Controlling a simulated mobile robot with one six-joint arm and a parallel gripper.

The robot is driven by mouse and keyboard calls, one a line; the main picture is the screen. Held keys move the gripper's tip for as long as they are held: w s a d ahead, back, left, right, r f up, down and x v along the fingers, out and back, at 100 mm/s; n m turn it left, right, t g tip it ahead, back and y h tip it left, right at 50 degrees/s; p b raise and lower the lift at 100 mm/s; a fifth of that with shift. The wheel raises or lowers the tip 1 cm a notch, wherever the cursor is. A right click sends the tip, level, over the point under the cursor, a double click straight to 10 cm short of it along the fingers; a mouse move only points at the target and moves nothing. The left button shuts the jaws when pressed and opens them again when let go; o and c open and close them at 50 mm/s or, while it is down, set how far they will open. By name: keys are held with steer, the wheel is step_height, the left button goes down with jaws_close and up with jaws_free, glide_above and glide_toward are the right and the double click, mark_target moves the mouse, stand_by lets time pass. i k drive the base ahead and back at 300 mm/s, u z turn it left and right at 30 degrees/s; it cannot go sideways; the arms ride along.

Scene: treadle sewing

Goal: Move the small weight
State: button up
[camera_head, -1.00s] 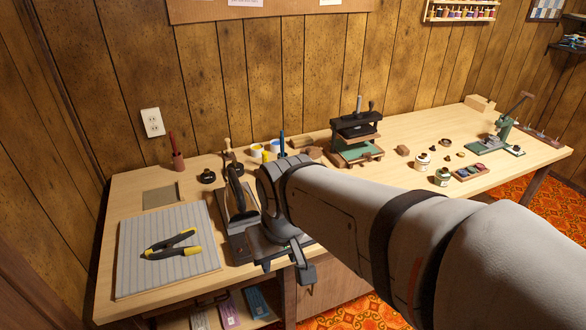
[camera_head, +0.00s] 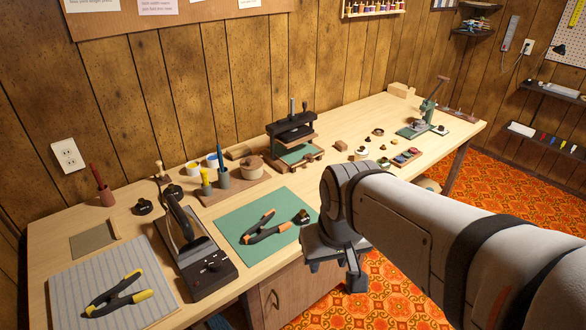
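Several small dark round pieces could be the small weight; I cannot tell which it is. One dark round piece (camera_head: 302,217) sits at the right part of the green mat, beside orange-handled pliers. Another black round piece (camera_head: 143,207) stands on the bare table at the left, and a similar one (camera_head: 173,191) is behind the black press. My gripper (camera_head: 336,275) is in front of the table's front edge, right of and nearer than the green mat. Its fingers point down, apart, with nothing seen between them. My arm hides part of the table's front edge.
The green mat (camera_head: 240,222) lies between the black lever press (camera_head: 205,265) and my arm. A grey ribbed board (camera_head: 70,285) with yellow-tipped pliers (camera_head: 118,295) is front left. A wooden tray (camera_head: 215,190) with pots and a dark screw press (camera_head: 292,140) stand behind. Small jars lie further right.

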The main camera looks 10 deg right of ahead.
mark_target(302, 217)
steer(key=z, duration=0.1)
steer(key=i, duration=0.5)
steer(key=k, duration=0.5)
steer(key=z, duration=0.55)
steer(key=i, duration=0.7)
steer(key=u, duration=0.9)
